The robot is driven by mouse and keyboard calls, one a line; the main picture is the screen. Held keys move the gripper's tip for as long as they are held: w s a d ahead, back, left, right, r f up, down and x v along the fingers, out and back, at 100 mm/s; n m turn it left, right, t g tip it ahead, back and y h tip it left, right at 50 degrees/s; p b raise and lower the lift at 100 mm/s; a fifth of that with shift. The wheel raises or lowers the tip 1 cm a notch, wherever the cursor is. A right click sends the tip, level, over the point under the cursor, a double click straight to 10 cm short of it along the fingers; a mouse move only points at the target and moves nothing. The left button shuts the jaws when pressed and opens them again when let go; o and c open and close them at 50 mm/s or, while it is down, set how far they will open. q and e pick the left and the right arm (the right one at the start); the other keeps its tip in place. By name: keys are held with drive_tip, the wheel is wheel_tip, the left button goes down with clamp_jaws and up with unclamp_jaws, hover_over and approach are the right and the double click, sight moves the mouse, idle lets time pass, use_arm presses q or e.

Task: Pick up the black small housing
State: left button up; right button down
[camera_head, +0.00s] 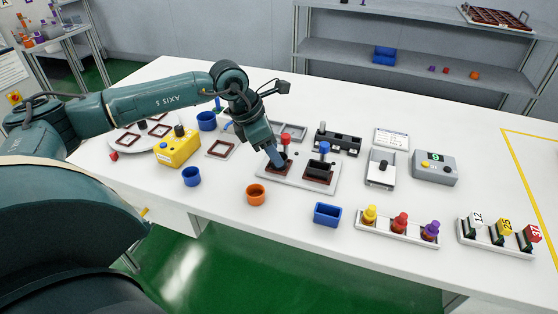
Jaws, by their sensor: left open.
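A light grey fixture plate (262,181) on the white table carries two brown nests. The left nest (271,172) has a small dark piece in it, which looks like the small black housing, mostly hidden by my gripper. My right gripper is not in view.
Red and blue knobs (324,147) stand behind the nests. A black rack (338,141) is behind, and a yellow box (178,148) is left. Bare table lies front left.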

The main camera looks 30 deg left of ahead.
use_arm(q)
drive_tip(key=shift+x, duration=1.05)
drive_tip(key=c, duration=0.7)
drive_tip(key=shift+c, duration=0.2)
